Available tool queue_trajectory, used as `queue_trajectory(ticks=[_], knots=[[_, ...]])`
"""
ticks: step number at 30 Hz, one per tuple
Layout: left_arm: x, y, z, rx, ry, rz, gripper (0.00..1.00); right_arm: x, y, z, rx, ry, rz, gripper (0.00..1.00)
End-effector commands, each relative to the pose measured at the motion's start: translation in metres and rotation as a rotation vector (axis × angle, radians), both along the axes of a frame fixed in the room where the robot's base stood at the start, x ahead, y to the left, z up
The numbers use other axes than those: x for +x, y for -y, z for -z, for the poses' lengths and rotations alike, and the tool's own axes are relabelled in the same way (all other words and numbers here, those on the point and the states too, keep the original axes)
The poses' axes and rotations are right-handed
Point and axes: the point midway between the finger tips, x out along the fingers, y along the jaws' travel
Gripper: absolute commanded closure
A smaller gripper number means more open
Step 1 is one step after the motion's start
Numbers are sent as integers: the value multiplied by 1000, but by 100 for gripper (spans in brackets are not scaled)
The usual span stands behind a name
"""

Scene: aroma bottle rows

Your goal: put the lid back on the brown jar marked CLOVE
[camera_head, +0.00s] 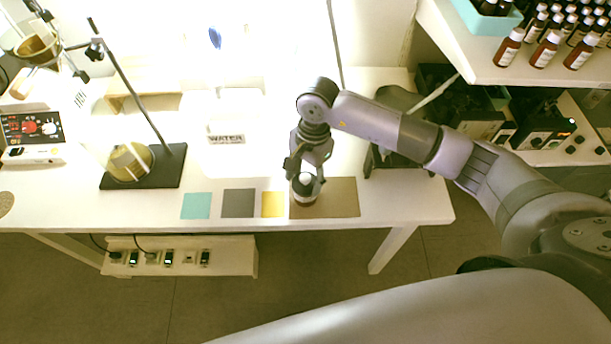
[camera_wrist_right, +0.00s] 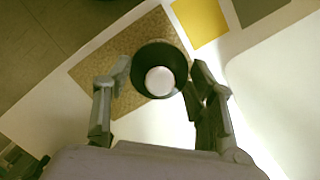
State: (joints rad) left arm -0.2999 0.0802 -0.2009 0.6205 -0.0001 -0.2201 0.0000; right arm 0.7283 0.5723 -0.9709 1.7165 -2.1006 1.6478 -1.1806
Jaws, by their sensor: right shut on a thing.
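My right gripper (camera_head: 305,172) points down over the brown mat near the table's front edge. It is shut on a dark round piece with a pale round middle, which I take to be the lid (camera_wrist_right: 160,81); in the right wrist view it sits between the two fingers. In the head view, a small dark jar with a pale band (camera_head: 305,198) shows directly under the fingers, on or just over the mat. I cannot read its marking, or tell whether lid and jar touch. My left gripper is not in view.
The brown mat (camera_head: 341,197) is bare on its right side. Yellow (camera_head: 273,204), grey (camera_head: 238,203) and teal (camera_head: 196,205) squares lie left of it. A black-based stand (camera_head: 170,165) is further left. Brown bottles (camera_head: 508,47) fill a shelf at upper right.

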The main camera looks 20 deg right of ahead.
Motion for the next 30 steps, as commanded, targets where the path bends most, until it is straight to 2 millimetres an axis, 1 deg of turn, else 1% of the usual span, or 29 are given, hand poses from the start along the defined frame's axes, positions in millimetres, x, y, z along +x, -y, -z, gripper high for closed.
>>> queue_trajectory(ticks=[3, 14, 15, 25, 30], knots=[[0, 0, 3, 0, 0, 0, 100, 0, 0, 1, 0, 0, 0, 68], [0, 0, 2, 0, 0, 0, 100, 0, 0, 0, 0, -1, 0, 68], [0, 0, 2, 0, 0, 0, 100, 0, 0, 0, 0, -1, 0, 48], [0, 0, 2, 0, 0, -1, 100, 0, 0, 0, -1, -1, 1, 26], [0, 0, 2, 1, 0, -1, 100, 0, 0, 0, -1, -1, 1, 25]])
